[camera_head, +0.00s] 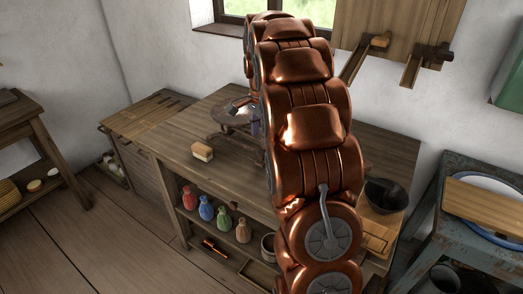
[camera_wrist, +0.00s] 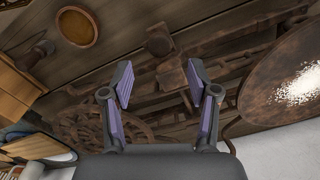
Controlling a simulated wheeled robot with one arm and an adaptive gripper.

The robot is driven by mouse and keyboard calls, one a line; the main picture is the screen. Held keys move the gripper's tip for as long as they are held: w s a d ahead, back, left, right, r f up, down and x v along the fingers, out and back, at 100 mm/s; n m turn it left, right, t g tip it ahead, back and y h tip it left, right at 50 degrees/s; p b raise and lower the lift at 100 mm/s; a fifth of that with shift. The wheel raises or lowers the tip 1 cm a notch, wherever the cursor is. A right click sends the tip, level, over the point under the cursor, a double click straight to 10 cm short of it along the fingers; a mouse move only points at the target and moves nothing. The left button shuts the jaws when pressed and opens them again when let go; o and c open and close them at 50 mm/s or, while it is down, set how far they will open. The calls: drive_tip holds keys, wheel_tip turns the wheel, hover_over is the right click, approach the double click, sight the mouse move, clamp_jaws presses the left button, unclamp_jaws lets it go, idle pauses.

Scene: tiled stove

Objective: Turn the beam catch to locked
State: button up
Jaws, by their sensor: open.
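A dark brown metal balance scale fills much of the wrist view. Its frame has an ornate round part (camera_wrist: 120,125). In the head view the scale (camera_head: 228,116) stands on the workbench, partly hidden by my copper arm, and little of my gripper shows.
Several coloured bottles (camera_head: 206,208) stand on the shelf below. A blue side table (camera_head: 463,170) stands at the right.

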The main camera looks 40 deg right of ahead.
sight(261, 152)
wheel_tip(261, 152, down, 6)
drive_tip(key=shift+f+p, duration=0.25)
drive_tip(key=shift+p, duration=0.15)
clamp_jaws()
idle(0.4)
